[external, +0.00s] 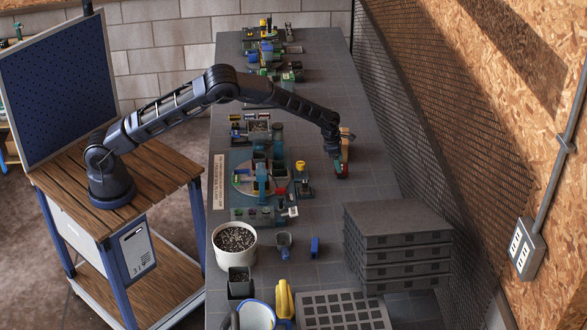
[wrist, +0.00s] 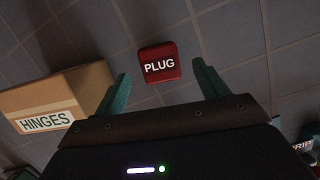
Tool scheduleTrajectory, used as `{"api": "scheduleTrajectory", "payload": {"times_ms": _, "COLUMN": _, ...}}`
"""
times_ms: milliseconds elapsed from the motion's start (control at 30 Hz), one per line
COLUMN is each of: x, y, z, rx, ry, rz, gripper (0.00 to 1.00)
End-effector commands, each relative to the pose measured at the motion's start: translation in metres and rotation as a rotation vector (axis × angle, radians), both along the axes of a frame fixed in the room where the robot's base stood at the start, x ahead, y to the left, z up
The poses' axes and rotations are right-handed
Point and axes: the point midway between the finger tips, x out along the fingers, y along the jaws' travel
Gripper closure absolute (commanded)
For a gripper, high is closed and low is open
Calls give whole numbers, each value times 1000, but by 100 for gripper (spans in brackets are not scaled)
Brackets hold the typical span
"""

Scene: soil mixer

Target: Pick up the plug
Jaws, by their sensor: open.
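The plug is a small red block with the white word PLUG on it (wrist: 159,63). In the wrist view it lies on the grey tiled bench, beyond and between my two green fingertips, with bare bench around it. My gripper (wrist: 160,90) is open, and nothing is between its fingers. In the external view my gripper (external: 338,170) is low over the right side of the bench, and a small red patch at its tip seems to be the plug (external: 342,172). The fingers partly hide it there.
A cardboard box labelled HINGES (wrist: 60,98) stands close left of my gripper in the wrist view. A dark labelled item (wrist: 302,148) is at lower right. A stack of grey trays (external: 398,245), a white pot (external: 234,262) and a mixer fixture (external: 240,178) stand on the bench.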

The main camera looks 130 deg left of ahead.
Motion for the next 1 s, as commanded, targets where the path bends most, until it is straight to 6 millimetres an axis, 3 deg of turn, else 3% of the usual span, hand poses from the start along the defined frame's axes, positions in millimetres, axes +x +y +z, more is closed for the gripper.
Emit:
{"api": "scheduleTrajectory", "payload": {"times_ms": 200, "x": 6, "y": 5, "z": -30, "rx": 0, "ry": 2, "rz": -1, "gripper": 27}}
{"api": "scheduleTrajectory", "payload": {"times_ms": 467, "x": 7, "y": 5, "z": -33, "rx": 1, "ry": 1, "rz": -1, "gripper": 27}}
{"api": "scheduleTrajectory", "payload": {"times_ms": 733, "x": 7, "y": 5, "z": -33, "rx": 0, "ry": 2, "rz": -1, "gripper": 76}}
{"api": "scheduleTrajectory", "payload": {"times_ms": 1000, "x": 7, "y": 5, "z": -32, "rx": 1, "ry": 1, "rz": -1, "gripper": 77}}
